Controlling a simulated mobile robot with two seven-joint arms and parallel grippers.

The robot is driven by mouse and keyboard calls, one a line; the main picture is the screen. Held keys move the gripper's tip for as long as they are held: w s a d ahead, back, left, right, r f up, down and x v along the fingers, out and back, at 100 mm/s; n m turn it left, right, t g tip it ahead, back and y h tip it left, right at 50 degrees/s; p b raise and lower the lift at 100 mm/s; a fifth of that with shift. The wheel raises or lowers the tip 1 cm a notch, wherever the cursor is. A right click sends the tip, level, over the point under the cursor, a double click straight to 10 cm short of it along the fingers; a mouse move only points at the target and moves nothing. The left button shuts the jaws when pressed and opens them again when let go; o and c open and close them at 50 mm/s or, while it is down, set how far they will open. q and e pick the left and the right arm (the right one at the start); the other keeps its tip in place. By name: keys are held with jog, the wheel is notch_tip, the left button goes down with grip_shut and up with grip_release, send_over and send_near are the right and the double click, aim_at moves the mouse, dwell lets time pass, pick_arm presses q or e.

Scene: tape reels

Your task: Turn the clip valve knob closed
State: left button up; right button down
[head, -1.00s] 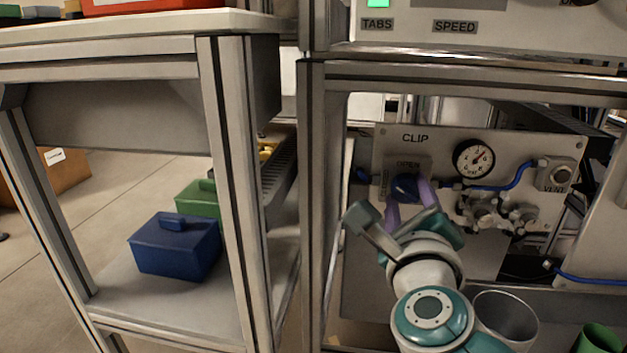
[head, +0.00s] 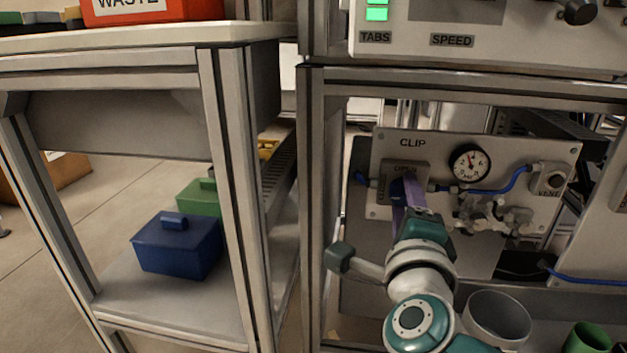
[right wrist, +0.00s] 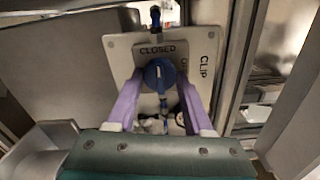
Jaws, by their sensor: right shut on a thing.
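The clip valve knob (head: 398,188) is blue and sits on a small grey plate on the CLIP panel (head: 455,160). In the right wrist view the knob (right wrist: 159,76) is between the two purple fingers of my right gripper (right wrist: 160,80), which is shut on it. A CLOSED label shows above the knob and a partly hidden label beginning with O beside it. I cannot tell which way the knob points. In the head view my right gripper (head: 405,194) is turned so its fingers overlap and hide much of the knob. My left gripper is not in view.
A pressure gauge (head: 470,162) is right of the knob, with blue tubing and a VENT fitting (head: 551,179) farther right. A frame post (head: 312,210) stands left of my arm. A grey cup (head: 498,318) and a green cup (head: 592,338) stand below.

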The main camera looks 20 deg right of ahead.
dwell(0.3)
jog(key=shift+c, duration=1.5)
grip_release()
